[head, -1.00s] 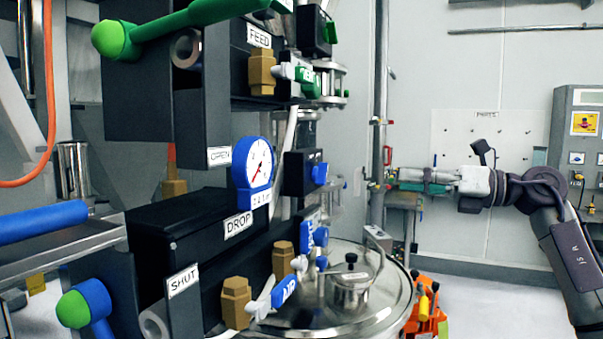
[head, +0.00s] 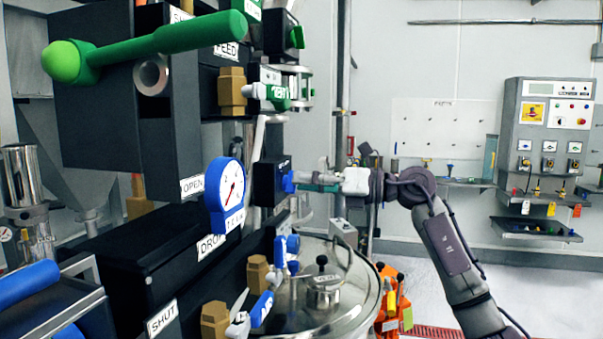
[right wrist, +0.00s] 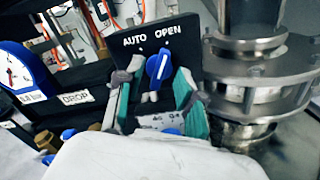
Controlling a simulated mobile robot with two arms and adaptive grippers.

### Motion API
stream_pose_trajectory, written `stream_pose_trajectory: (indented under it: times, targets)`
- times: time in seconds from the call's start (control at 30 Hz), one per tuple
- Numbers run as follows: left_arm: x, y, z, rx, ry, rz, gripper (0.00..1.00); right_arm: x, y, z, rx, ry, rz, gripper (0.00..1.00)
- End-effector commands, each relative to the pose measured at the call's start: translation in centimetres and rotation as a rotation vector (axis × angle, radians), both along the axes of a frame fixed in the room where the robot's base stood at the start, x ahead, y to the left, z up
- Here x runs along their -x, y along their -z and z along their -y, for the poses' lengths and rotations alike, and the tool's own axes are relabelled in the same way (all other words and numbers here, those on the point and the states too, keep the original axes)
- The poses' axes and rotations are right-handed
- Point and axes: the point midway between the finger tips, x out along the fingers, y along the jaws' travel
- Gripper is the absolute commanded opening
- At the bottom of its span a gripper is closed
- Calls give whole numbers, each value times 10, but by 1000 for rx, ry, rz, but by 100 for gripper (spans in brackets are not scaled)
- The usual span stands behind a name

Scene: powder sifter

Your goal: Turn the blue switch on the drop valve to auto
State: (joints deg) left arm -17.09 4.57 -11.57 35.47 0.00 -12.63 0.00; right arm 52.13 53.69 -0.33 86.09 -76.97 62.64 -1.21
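The blue switch (right wrist: 158,66) sits on a black box (right wrist: 185,45) with the labels AUTO on the left and OPEN on the right. Its white line leans slightly right at the top, toward OPEN. My right gripper (right wrist: 153,92) is open, with one green-padded finger on each side, just short of the switch. In the head view the right gripper (head: 308,183) is close to the switch. Whether it touches cannot be told. My left gripper is out of view.
A round gauge (head: 229,190) stands left of the box. A green handle (head: 150,48) juts out above. A steel vessel lid (head: 335,315) lies below my right gripper. In the wrist view metal flanges (right wrist: 262,65) stand close on the right.

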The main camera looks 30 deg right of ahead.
Motion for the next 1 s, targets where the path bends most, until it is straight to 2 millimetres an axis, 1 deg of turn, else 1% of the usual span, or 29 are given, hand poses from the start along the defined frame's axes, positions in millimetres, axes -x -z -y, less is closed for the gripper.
stream_pose_trajectory:
  times: [0.03, 0.13, 0.43, 0.47, 0.6, 0.67, 1.0]
  targets:
    - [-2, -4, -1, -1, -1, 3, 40, -4, -2, -4, -1, -2, 1, 38]
    - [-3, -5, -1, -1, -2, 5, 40, -8, -1, -7, 0, -1, 0, 38]
    - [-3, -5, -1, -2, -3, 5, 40, -10, 1, -8, 1, 0, 0, 38]
    - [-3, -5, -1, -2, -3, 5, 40, -10, 1, -8, 1, 0, 0, 34]
    - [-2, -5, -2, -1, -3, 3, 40, -10, 1, -8, 1, 0, 0, 11]
    - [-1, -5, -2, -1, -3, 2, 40, -10, 0, -8, 1, 0, 0, 1]
    - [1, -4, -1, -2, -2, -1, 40, -9, 1, -8, 12, 0, 8, 0]
